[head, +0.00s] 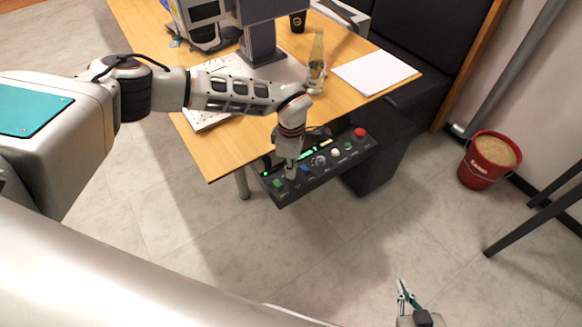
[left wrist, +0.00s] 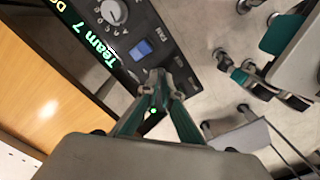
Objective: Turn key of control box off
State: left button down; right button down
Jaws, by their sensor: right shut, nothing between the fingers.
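The control box (head: 325,178) is a long black panel at the table's front edge, with coloured buttons and a grey dial (head: 320,160). My left gripper (head: 291,174) points down at the left part of the panel, beside a green button. In the left wrist view its fingers (left wrist: 160,80) come close together over the panel near the blue button (left wrist: 141,48). The key is not visible; the fingers hide that spot, so I cannot tell whether they hold it. My right gripper (head: 402,288) is shut and empty, low and away from the box.
The wooden table (head: 235,150) carries a monitor, a keyboard, a bottle (head: 317,65), paper (head: 375,72) and a dark cup (head: 298,21). A red bucket (head: 484,170) stands on the floor at the right. The floor before the box is clear.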

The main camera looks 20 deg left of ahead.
pick_arm(q)
jog(key=shift+n, duration=0.3)
dwell(0.4)
jog(key=c, duration=2.2)
grip_release()
jog(key=shift+c, duration=0.2)
notch_tip(320, 180, up, 12)
